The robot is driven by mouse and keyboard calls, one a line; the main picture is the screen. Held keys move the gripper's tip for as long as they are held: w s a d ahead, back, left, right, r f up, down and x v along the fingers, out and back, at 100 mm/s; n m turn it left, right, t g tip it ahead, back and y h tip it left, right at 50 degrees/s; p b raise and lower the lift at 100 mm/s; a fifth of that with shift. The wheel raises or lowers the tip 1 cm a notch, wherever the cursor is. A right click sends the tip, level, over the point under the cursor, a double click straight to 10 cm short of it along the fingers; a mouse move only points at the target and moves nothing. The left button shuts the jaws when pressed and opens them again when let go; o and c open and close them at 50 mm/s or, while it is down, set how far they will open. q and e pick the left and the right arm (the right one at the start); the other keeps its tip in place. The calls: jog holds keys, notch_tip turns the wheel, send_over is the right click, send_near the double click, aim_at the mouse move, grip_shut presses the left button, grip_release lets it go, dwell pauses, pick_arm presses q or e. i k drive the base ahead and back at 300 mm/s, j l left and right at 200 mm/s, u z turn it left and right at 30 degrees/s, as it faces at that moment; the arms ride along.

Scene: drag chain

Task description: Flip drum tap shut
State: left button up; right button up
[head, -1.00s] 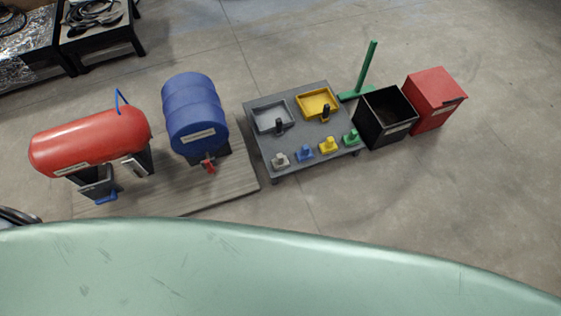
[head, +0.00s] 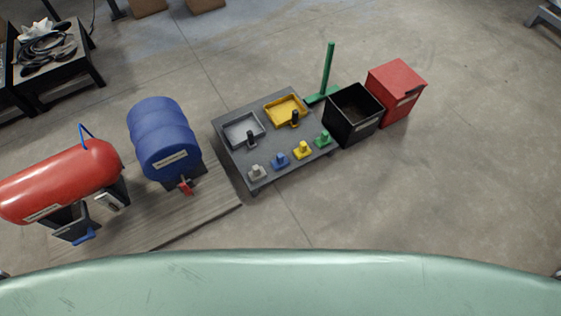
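A blue drum (head: 164,135) lies on its side on a stand, left of the middle in the head view, with a pale label on its front end. Its red tap (head: 186,186) sticks out low on that end. The tap's handle is too small to tell whether it is open or shut. Neither of my grippers shows clearly; only small dark bits show at the far left and right edges, too little to identify.
A red tank (head: 62,183) stands left of the drum on a wooden platform (head: 205,208). Right of it are a grey table (head: 228,140) with trays and several coloured blocks, a black bin (head: 354,113), a red box (head: 396,90) and a green post (head: 328,68). Open floor lies right.

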aim_at(188, 191)
jog(key=u, duration=1.2)
